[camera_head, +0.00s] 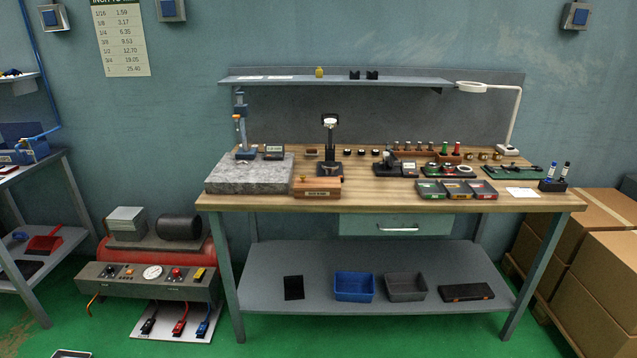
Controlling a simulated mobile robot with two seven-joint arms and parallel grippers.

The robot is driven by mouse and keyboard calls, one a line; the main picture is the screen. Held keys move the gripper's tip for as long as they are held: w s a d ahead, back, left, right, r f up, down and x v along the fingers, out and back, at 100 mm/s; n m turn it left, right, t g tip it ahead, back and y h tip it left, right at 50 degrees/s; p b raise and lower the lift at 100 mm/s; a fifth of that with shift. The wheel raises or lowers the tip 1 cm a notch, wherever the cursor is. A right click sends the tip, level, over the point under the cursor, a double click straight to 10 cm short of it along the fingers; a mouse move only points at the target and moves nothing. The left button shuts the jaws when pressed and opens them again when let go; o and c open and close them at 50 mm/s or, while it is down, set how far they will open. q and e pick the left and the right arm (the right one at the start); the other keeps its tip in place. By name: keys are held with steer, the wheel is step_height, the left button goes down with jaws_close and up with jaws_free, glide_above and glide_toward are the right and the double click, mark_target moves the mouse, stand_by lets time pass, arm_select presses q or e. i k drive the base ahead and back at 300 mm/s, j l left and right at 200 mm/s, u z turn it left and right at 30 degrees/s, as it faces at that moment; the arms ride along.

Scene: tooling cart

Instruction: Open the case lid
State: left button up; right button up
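Neither of my grippers is in view. Two things look like a case, and I cannot tell which one the task means. A small brown wooden box (317,188) with a pale label on its front stands at the front edge of the workbench, right of the granite block; its top looks closed. A flat dark case (466,292) lies on the lower shelf at the right; it looks shut.
The wooden workbench (375,200) carries a granite block (248,173), several instruments and small trays (456,189). A drawer (396,225) is closed beneath it. A blue bin (354,287) and grey bin (405,288) sit on the lower shelf. Cardboard boxes (600,270) stand right.

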mark_target(303, 182)
steer(key=i+l+u, duration=0.35)
steer(key=i+l, duration=0.55)
steer(key=i, duration=0.15)
steer(key=i+l+u, duration=0.3)
steer(key=i+l, duration=0.6)
steer(key=l, duration=0.25)
